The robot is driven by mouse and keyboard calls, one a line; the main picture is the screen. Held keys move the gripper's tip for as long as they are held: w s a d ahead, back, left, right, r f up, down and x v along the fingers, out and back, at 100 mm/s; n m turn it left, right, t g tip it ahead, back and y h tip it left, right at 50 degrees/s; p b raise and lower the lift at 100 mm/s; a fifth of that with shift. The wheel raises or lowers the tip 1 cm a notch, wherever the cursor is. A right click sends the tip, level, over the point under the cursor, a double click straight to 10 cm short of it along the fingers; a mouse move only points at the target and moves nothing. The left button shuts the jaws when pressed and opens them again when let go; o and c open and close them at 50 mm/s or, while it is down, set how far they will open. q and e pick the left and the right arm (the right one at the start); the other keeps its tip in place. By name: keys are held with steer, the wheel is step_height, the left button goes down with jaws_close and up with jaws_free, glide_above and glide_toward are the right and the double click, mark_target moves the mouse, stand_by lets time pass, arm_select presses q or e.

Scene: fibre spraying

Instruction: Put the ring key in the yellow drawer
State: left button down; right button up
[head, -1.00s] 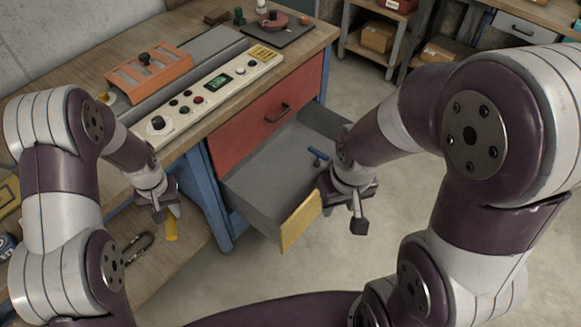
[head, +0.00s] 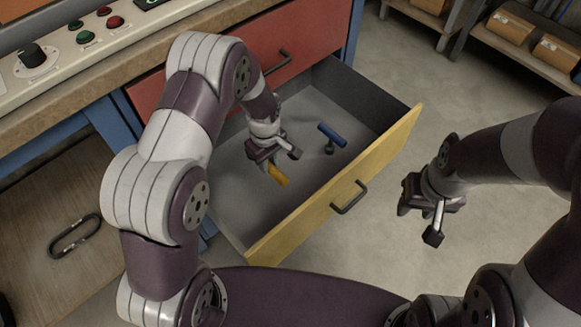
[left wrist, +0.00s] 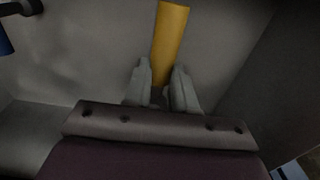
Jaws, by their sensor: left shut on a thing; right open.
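The yellow drawer (head: 388,155) is pulled open, with a grey inside, a yellow front and a dark handle (head: 349,197). My left gripper (head: 268,163) is inside the drawer's outline in the head view, pointing down. It is shut on a yellow bar-like piece (head: 279,176), which I take to be the ring key; no ring end shows. In the left wrist view the yellow piece (left wrist: 170,42) sticks out from between the two fingers (left wrist: 160,88) over a grey surface. I cannot tell whether it touches the drawer floor. My right gripper (head: 418,222) is open and empty, right of the drawer.
A blue-handled tool (head: 331,136) lies in the drawer, right of my left gripper. A red drawer (head: 285,45) above is closed. A dark carabiner-like loop (head: 75,236) lies on the wooden lower shelf (head: 50,190).

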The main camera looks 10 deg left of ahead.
mark_target(271, 187)
arm_select(q)
step_height(271, 187, down, 10)
steer(key=b, duration=0.4)
steer(key=shift+f, duration=0.2)
steer(key=shift+r, duration=0.15)
steer(key=c, duration=1.4)
jaws_free()
steer(key=shift+f, duration=0.2)
steer(key=o, duration=0.5)
steer(key=shift+c, duration=0.2)
